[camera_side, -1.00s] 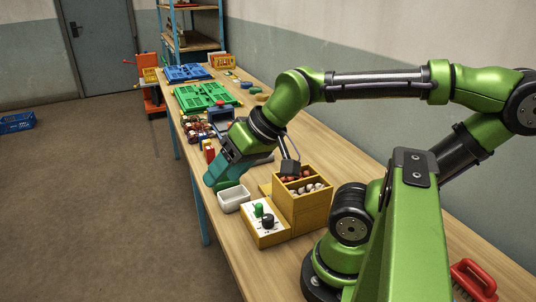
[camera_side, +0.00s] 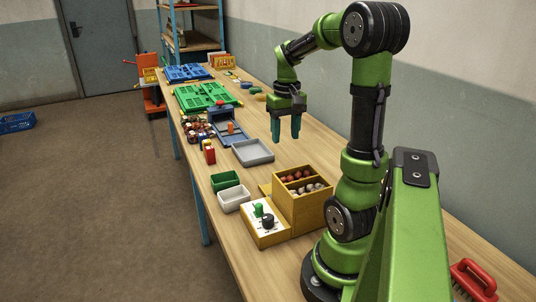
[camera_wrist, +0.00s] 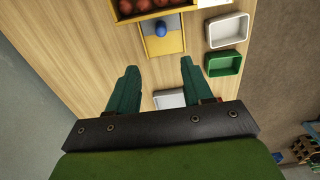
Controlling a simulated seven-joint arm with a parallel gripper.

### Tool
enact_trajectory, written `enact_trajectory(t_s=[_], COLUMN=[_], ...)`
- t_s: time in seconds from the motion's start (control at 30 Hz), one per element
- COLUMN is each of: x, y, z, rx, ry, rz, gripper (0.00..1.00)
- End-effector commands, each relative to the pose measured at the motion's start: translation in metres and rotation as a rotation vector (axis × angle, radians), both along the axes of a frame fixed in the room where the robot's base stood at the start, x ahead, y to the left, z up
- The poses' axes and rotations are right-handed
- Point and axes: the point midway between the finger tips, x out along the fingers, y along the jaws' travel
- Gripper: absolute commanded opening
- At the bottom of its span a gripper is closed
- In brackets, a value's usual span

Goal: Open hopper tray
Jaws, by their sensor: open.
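The yellow wooden hopper box (camera_side: 303,212) stands near my base, with compartments of dark red and pale balls. In the wrist view its red-ball side (camera_wrist: 150,8) is at the top edge. A yellow-edged tray (camera_wrist: 163,45) with a grey surface and a blue knob (camera_wrist: 160,29) juts from it. I cannot tell how far the tray is pulled out. In the side view a low yellow part shows beside the box, with the knob hidden. My gripper (camera_side: 286,138) is open and empty, pointing down above the table beyond the hopper; in the wrist view its fingers (camera_wrist: 158,68) are apart.
A green bin (camera_side: 225,181) and a white bin (camera_side: 233,199) stand left of the hopper. A control panel (camera_side: 265,236) with green and black knobs is in front. A grey tray (camera_side: 253,160) lies near my gripper.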

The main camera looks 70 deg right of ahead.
Motion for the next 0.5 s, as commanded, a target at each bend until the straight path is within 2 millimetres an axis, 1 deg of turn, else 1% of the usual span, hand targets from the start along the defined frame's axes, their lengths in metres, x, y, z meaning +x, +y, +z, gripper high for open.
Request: enact_trajectory(t_s=[0.17,0.27,0.5], x=[-0.001,-0.001,-0.002], y=[0.003,0.004,0.004], z=[-0.016,-0.035,-0.088], rx=[0.01,0.012,0.013], ry=[0.007,0.008,0.007], rz=[0.017,0.016,0.015], gripper=[0.5,0.5,0.5])
